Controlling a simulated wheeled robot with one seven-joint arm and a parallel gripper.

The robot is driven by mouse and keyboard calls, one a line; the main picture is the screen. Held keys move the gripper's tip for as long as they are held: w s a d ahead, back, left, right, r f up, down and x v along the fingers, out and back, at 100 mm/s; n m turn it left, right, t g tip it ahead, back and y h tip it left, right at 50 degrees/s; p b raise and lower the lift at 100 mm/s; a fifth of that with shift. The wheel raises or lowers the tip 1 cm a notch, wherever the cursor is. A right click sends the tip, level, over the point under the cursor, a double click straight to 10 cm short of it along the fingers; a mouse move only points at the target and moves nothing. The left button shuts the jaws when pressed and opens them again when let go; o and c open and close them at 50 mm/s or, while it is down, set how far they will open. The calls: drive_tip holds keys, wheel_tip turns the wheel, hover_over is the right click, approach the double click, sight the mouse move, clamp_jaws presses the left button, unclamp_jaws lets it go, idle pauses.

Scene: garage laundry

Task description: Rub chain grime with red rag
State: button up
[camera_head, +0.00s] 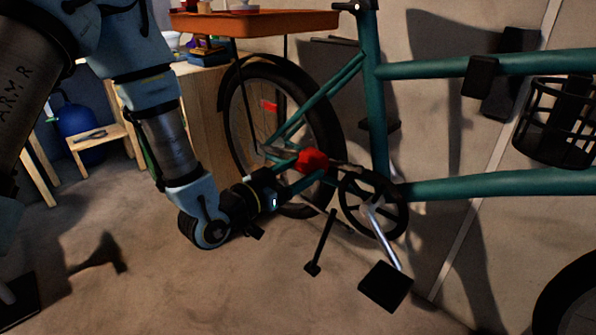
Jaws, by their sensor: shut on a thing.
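A teal bicycle (376,110) stands by the wall, with its rear wheel (332,135) at the left and its chainring (396,219) low in the middle. My gripper (294,172) reaches in from the left between the rear wheel and the chainring. It is shut on a red rag (312,160), a bunched cloth at the tip of the gripper. The rag is at the chain line, just left of the chainring. I cannot tell whether it touches the chain. Grime on the chain is too small to make out, and my gripper hides part of the rear hub area.
A crank with a black pedal (386,287) sticks out toward me, and a kickstand (321,243) stands left of it. An orange tray (255,22) is above a wooden bench at the back. A black basket (556,124) hangs at right. The floor in front is clear.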

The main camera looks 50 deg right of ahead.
drive_tip(key=shift+w+d+f+b, duration=0.1)
drive_tip(key=shift+w+f+b, duration=0.3)
drive_tip(key=shift+w, duration=1.2)
drive_tip(key=shift+w+d+f+b, duration=0.1)
drive_tip(key=shift+w+f+b, duration=0.25)
drive_tip(key=shift+w, duration=1.3)
drive_tip(key=shift+w+d+f+b, duration=0.1)
drive_tip(key=shift+w+f+b, duration=0.3)
drive_tip(key=shift+w, duration=1.2)
drive_tip(key=shift+w+d+f+b, duration=0.15)
drive_tip(key=shift+w+b, duration=0.2)
drive_tip(key=shift+w, duration=1.2)
drive_tip(key=a, duration=0.6)
drive_tip(key=shift+w, duration=0.15)
drive_tip(key=shift+a, duration=0.1)
drive_tip(key=shift+w+a, duration=0.1)
drive_tip(key=shift+a, duration=1.3)
